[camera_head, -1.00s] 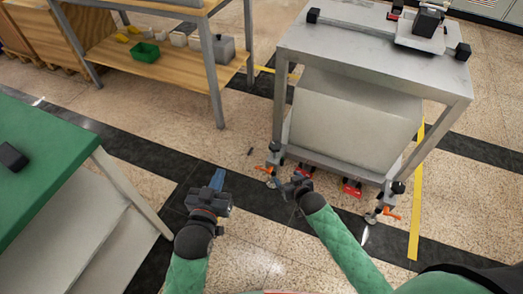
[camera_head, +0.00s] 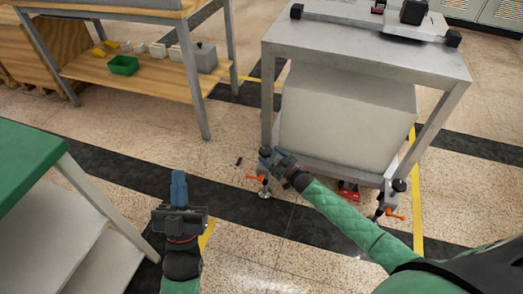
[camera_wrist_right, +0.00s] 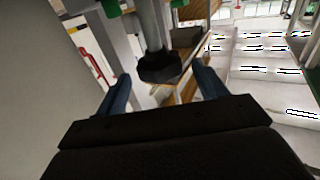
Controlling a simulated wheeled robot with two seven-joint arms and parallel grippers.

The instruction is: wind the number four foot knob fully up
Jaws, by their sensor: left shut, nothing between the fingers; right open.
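The machine stand's near left foot (camera_head: 264,188) has an orange lever and a dark top; the near right foot (camera_head: 387,205) looks alike. I see no number on either, so I cannot tell which is number four. My right gripper (camera_head: 268,158) is at the left foot, partly covering it. In the right wrist view a dark faceted knob (camera_wrist_right: 160,67) on a grey post lies between the spread fingers of this gripper (camera_wrist_right: 163,88), with gaps on both sides. My left gripper (camera_head: 178,176) is shut and empty over the floor, left of the stand.
The grey stand (camera_head: 370,55) carries a large pale box (camera_head: 345,120) beneath its top. A green-topped table (camera_head: 25,165) is at left. A wooden shelf bench (camera_head: 145,78) with a green bin (camera_head: 124,65) stands behind. The floor between them is mostly clear.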

